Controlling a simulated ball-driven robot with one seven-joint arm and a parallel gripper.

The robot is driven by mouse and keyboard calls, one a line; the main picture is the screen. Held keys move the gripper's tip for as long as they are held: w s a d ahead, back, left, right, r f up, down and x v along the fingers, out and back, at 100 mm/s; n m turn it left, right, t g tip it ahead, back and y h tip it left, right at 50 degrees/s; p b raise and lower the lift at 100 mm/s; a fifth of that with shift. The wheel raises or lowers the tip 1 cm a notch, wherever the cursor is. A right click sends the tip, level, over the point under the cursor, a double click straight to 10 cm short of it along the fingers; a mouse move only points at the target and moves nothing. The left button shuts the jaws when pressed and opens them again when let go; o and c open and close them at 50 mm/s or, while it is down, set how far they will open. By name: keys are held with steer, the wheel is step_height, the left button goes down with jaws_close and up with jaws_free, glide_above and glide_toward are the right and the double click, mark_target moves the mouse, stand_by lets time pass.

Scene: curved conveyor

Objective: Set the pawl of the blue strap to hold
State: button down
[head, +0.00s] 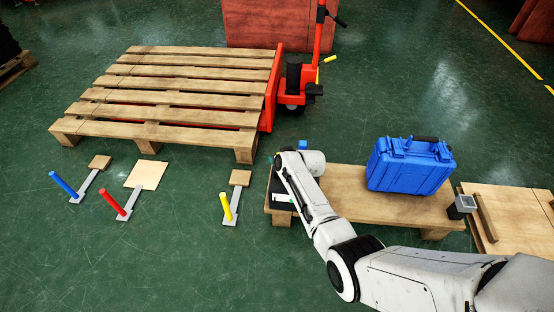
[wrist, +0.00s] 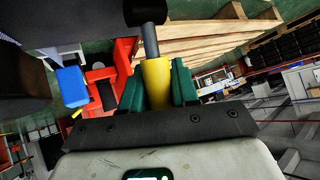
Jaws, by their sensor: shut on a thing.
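In the wrist view my gripper (wrist: 158,92) has its green fingers closed on a yellow grip (wrist: 156,72). A grey rod with a black round end runs from this grip. A blue block (wrist: 72,87) shows left of the fingers, apart from them. In the head view a small blue piece (head: 303,145) shows behind my wrist at the left end of a wooden platform; I cannot tell whether it belongs to the blue strap. My arm hides most of my gripper there. No strap webbing or pawl can be made out clearly.
A blue case (head: 410,165) stands on the wooden platform (head: 345,190). Blue (head: 63,184), red (head: 112,202) and yellow (head: 227,206) handled levers stand on the floor at left. A pallet (head: 180,85) sits on a red pallet jack (head: 318,50) behind. The front-left floor is clear.

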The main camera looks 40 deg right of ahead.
steer(key=shift+d+f, duration=0.1)
stand_by(0.5)
steer(key=c, duration=0.9)
jaws_free()
steer(key=p+v, duration=0.6)
steer(key=v, duration=0.4)
steer(key=shift+s+d+r, duration=0.1)
steer(key=shift+s+r, duration=0.05)
steer(key=shift+r, duration=0.2)
